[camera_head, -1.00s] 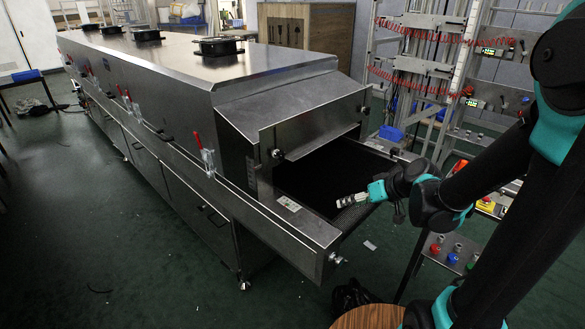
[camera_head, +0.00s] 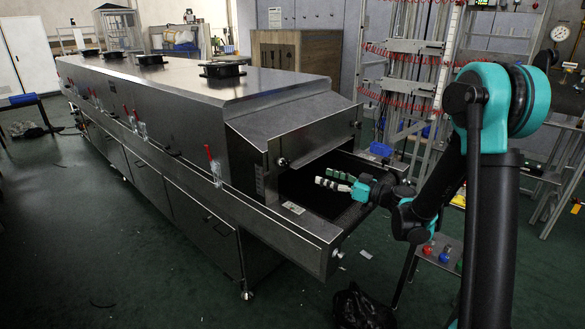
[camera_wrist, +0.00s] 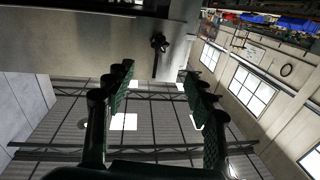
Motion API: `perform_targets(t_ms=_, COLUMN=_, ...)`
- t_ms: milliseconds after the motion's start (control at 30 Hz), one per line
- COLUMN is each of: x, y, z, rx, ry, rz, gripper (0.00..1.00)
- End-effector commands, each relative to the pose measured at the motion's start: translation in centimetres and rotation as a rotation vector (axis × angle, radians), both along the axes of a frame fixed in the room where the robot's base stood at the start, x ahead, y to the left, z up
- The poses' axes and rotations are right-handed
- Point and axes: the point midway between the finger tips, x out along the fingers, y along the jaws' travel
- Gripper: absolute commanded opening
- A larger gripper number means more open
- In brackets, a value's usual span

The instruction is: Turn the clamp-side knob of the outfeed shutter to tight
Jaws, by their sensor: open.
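The outfeed shutter (camera_head: 318,143) is a grey metal plate across the dryer's outfeed mouth. In the head view a small knob (camera_head: 283,162) sits at its left end, on the side of the red-handled clamps, and another knob (camera_head: 357,125) at its right end. My gripper (camera_head: 326,184) is open and empty over the dark belt, below and to the right of the left knob, fingers pointing left. In the wrist view a black knob (camera_wrist: 159,42) stands on the plate beyond my open fingers (camera_wrist: 160,85), apart from them. I cannot tell the knob's setting.
A red-handled clamp (camera_head: 214,166) stands on the dryer's left side rail. The dark belt (camera_head: 310,197) lies under my gripper, with the metal end frame (camera_head: 310,235) in front. A rack with red coiled hoses (camera_head: 410,90) stands behind. The floor at left is open.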

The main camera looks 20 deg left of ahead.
Motion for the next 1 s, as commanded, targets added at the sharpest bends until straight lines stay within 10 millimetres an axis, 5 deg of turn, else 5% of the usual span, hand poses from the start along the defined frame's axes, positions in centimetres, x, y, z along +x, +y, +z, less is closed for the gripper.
perform_targets(t_ms=600, x=3.0, y=11.6, z=0.0, rx=-0.001, ry=0.001, rz=0.003, gripper=0.55)
perform_targets(t_ms=1000, x=3.9, y=14.6, z=0.0, rx=-0.002, ry=0.001, rz=0.000, gripper=0.55)
